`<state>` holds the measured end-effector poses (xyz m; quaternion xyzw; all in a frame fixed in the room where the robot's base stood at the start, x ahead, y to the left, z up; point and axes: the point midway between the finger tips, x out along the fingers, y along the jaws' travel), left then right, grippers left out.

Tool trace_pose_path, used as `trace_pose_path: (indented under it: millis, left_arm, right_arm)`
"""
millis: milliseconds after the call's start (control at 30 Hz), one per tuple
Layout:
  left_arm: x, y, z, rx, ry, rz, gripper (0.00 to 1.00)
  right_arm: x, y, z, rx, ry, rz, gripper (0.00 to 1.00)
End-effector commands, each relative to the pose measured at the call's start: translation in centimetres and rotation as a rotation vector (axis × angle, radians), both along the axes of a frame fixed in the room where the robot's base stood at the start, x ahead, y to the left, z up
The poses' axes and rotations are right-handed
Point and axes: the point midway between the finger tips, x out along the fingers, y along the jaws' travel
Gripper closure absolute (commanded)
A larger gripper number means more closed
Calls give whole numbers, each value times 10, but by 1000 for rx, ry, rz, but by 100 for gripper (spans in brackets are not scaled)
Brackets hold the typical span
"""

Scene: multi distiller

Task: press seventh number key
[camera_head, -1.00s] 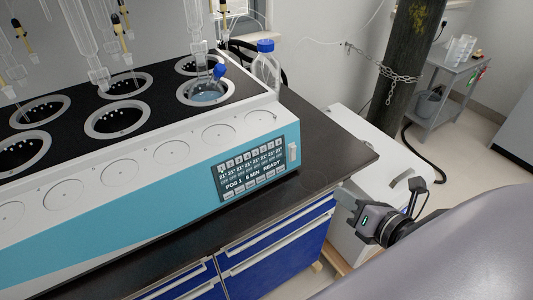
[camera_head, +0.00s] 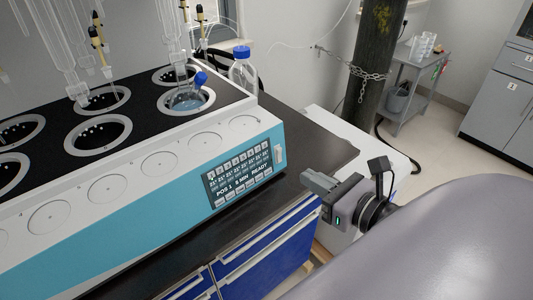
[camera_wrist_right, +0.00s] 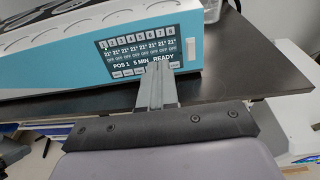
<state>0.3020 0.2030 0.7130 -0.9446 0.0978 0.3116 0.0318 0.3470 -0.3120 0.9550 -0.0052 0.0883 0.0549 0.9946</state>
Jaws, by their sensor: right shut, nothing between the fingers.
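The multi distiller (camera_head: 130,215) is a long white and blue machine on the dark bench. Its dark display panel (camera_head: 238,175) is on the front face near the right end. In the right wrist view the panel (camera_wrist_right: 130,52) shows number keys in a top row, with temperatures, OFF labels and "POS 1 5 MIN READY" below. My right gripper (camera_head: 308,182) is shut and empty, apart from the panel to its right. In the right wrist view its fingers (camera_wrist_right: 158,68) point toward the panel and cover part of its lower right. The number keys stay visible above them. My left gripper is not in view.
The dark bench top (camera_head: 325,145) is clear right of the machine. A blue-capped bottle (camera_head: 243,72) stands behind the machine. Blue drawers (camera_head: 265,250) are below the bench. A chained grey column (camera_head: 375,60) and a grey cart (camera_head: 412,75) stand at the back right.

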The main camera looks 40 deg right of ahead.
Motion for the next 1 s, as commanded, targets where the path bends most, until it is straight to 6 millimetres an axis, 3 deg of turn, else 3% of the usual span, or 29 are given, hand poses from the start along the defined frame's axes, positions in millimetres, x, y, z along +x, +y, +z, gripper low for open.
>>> trace_pose_path:
  millis: [1000]
  left_arm:
    - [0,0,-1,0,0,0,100]
  right_arm:
    - [70,7,-11,0,-3,-2,100]
